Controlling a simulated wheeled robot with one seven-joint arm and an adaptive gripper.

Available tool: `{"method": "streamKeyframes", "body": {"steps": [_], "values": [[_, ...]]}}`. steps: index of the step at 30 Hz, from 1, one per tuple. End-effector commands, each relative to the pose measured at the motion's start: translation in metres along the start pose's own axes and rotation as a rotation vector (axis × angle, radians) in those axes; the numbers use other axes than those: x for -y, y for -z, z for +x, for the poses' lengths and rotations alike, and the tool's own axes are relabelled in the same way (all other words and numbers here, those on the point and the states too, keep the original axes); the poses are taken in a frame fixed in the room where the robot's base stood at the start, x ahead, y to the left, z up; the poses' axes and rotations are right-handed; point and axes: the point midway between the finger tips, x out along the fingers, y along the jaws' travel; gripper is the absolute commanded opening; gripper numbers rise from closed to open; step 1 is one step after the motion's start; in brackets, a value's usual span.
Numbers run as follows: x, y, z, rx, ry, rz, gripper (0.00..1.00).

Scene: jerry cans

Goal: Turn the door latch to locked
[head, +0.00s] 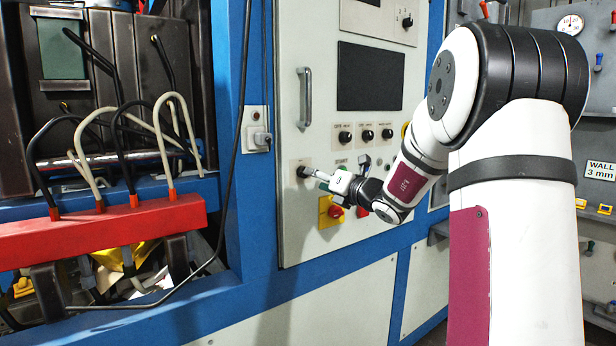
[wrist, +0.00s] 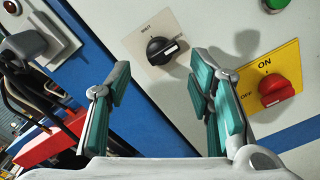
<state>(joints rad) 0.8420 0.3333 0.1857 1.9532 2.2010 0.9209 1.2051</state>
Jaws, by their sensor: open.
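The door latch is a black rotary knob (wrist: 163,50) on a pale plate on the cabinet door, with a white mark towards its lower right side. In the head view the knob (head: 301,171) sits low on the door, just left of my gripper's tips. My gripper (wrist: 158,105) is open, with its teal-padded fingers apart. In the wrist view the knob lies ahead of the gap between the fingers, and neither finger appears to touch it. My gripper also shows in the head view (head: 318,174).
A red knob on a yellow ON/OFF plate (wrist: 283,60) is close to the right finger. A green button (wrist: 275,4) is above it. A grey door handle (head: 304,98) is higher up. A socket with a plug (head: 257,130) and a red bar with cables (head: 100,232) are left.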

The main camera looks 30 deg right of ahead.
Motion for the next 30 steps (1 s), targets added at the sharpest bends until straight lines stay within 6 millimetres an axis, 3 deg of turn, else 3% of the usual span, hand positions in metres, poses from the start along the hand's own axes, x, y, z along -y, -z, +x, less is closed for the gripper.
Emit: {"method": "streamKeyframes", "body": {"steps": [3, 9, 21, 22, 27, 30], "values": [[0.000, 0.001, 0.022, 0.000, -0.002, 0.000, 0.48], [0.000, 0.001, 0.046, -0.002, -0.001, -0.001, 0.48], [0.000, 0.000, 0.053, 0.000, 0.000, -0.001, 0.48], [0.000, 0.000, 0.053, 0.000, 0.000, -0.001, 0.46], [-0.001, 0.000, 0.053, -0.001, -0.002, -0.002, 0.07], [-0.002, 0.000, 0.053, -0.001, -0.004, -0.002, 0.07]]}}
